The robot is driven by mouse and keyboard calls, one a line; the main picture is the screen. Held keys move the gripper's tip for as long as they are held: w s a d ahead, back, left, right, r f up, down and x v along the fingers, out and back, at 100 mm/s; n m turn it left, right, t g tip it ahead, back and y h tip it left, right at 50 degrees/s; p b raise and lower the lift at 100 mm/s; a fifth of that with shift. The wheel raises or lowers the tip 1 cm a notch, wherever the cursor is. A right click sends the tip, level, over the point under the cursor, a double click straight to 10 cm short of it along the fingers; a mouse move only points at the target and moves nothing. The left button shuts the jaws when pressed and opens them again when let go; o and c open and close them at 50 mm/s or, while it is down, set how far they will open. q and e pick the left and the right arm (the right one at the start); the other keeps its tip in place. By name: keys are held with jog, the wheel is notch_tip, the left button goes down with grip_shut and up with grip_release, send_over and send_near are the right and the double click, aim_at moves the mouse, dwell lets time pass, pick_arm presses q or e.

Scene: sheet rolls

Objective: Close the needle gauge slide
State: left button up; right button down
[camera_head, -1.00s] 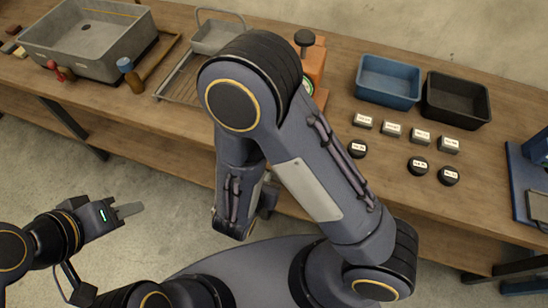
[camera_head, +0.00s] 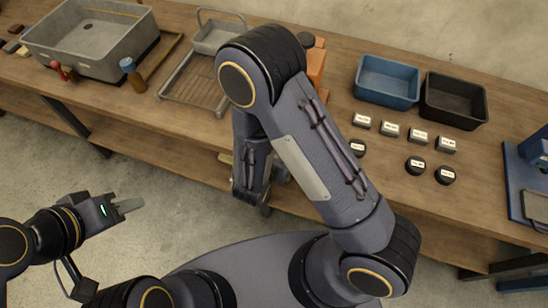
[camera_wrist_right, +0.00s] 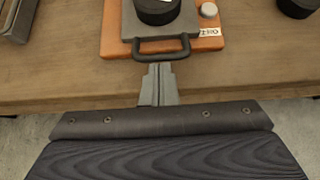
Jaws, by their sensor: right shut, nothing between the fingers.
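The needle gauge shows in the right wrist view as an orange base (camera_wrist_right: 113,38) with a grey slide plate (camera_wrist_right: 130,22) on it. A dark round part (camera_wrist_right: 157,10) sits on the plate, and a dark loop handle (camera_wrist_right: 160,47) sticks out towards me. My right gripper (camera_wrist_right: 158,66) is shut and empty, its tips just short of the handle; contact cannot be told. In the head view my right arm hides most of the gauge; some orange (camera_head: 317,68) shows behind it. My left gripper (camera_head: 140,204) hangs clear of the bench over the floor; its finger gap is unclear.
A blue bin (camera_head: 387,80) and a black bin (camera_head: 454,98) stand right of the gauge, with several small labelled blocks and round weights in front. A wire rack (camera_head: 192,92) and a grey basin (camera_head: 88,42) are at left. The bench edge is near my right gripper.

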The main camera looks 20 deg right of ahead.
jog(key=w+d+b, duration=0.1)
jog(key=w+d, duration=0.1)
jog(key=w, duration=0.1)
jog(key=w+d+b, duration=0.1)
jog(key=w+d, duration=0.1)
jog(key=w, duration=0.1)
jog(key=w+d+b, duration=0.2)
jog(key=w, duration=0.1)
jog(key=shift+w+d+f, duration=0.1)
jog(key=shift+w+d, duration=0.15)
jog(key=shift+w+d+r, duration=0.1)
jog(key=shift+r, duration=0.1)
